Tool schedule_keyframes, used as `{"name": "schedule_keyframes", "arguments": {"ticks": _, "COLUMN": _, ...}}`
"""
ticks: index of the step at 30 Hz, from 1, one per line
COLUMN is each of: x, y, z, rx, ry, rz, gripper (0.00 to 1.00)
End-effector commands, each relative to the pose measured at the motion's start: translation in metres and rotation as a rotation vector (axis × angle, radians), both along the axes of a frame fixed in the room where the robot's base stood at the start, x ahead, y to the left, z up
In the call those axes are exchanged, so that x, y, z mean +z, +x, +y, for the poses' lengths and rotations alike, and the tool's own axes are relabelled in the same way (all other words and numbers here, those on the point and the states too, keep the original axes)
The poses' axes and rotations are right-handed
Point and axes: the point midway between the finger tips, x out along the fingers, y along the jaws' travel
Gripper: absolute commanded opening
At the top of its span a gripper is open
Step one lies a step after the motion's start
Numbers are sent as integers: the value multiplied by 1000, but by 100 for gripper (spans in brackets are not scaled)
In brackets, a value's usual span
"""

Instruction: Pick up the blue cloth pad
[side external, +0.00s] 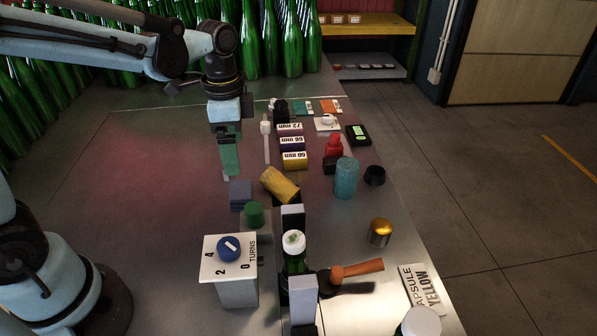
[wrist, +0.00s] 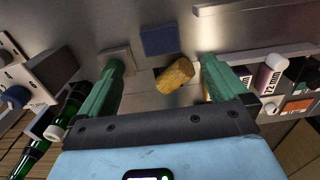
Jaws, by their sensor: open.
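The blue cloth pad (side external: 240,190) is a small dark blue-grey block on the metal bench, left of a tilted yellow cylinder. In the wrist view the pad (wrist: 160,40) is a flat blue rectangle beyond the fingertips, near the middle between them. My gripper (side external: 230,172) has green fingers and hangs above the bench, up and slightly left of the pad in the side view. In the wrist view my gripper (wrist: 162,62) is open, its fingers wide apart with nothing held. The pad is not touched by the fingers.
The yellow cylinder (side external: 280,185) lies close to the pad. A green knob (side external: 254,214), a dial box (side external: 230,270) and a green bottle (side external: 295,262) stand nearer. Labelled blocks (side external: 293,144) stand behind. A teal cylinder (side external: 346,178) stands right. The bench is clear to the left.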

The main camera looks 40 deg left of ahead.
Motion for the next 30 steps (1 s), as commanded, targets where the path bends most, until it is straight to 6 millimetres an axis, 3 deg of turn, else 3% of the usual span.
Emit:
{"name": "schedule_keyframes", "arguments": {"ticks": 9, "x": -45, "y": 0, "z": 0, "rx": 2, "ry": 0, "rz": -3, "gripper": 100}}
{"name": "schedule_keyframes", "arguments": {"ticks": 20, "x": -67, "y": 0, "z": 0, "rx": 3, "ry": 0, "rz": -3, "gripper": 100}}
{"name": "schedule_keyframes", "arguments": {"ticks": 30, "x": -107, "y": 2, "z": -1, "rx": 3, "ry": -1, "rz": -4, "gripper": 100}}
